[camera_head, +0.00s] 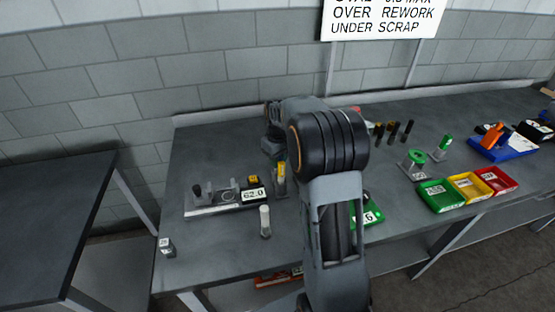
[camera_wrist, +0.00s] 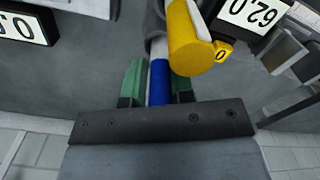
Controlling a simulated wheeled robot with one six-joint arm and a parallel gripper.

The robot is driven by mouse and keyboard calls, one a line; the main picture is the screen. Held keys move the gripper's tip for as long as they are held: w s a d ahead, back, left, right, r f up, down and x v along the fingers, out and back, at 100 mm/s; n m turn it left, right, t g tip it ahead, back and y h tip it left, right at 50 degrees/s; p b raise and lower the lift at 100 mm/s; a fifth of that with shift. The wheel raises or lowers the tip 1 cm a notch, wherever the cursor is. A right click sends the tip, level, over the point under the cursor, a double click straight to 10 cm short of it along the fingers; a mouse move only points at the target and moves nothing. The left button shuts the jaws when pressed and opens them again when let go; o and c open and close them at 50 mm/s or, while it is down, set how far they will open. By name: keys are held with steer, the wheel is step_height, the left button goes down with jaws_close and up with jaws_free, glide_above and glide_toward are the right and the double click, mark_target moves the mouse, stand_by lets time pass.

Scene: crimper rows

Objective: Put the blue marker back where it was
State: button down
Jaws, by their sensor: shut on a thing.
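The blue marker (camera_wrist: 157,84) shows in the wrist view as a blue length with a pale part beyond it. My gripper (camera_wrist: 159,92) is shut on it, with green fingers on both sides. The pale part meets a dark grey round piece (camera_wrist: 154,22); I cannot tell whether the marker is in it or only in front of it. A yellow cylinder (camera_wrist: 192,45) is close beside the marker. In the head view my wrist hangs over the bench near the yellow piece (camera_head: 282,169), and the marker cannot be made out.
A gauge with a 62.0 display (camera_head: 253,195) stands just left of my gripper. A pale upright cylinder (camera_head: 265,219) stands in front. Green (camera_head: 437,194), yellow (camera_head: 470,186) and red (camera_head: 497,179) bins are to the right. The bench's left front is mostly clear.

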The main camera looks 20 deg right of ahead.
steer(key=c, duration=1)
jaws_free()
step_height(320, 180, up, 12)
steer(key=shift+f, duration=0.15)
steer(key=s+a+f+m+t, duration=0.1)
steer(key=s+a, duration=0.2)
steer(key=s, duration=0.4)
steer(key=s+a+f+m+t, duration=0.1)
steer(key=s+a+f, duration=0.1)
steer(key=s+a, duration=0.2)
steer(key=s+a+f+m+t, duration=0.1)
steer(key=s+a, duration=0.3)
steer(key=s, duration=0.6)
steer(key=shift+s+f+t, duration=0.15)
steer(key=shift+s+t, duration=0.25)
steer(key=shift+t, duration=0.1)
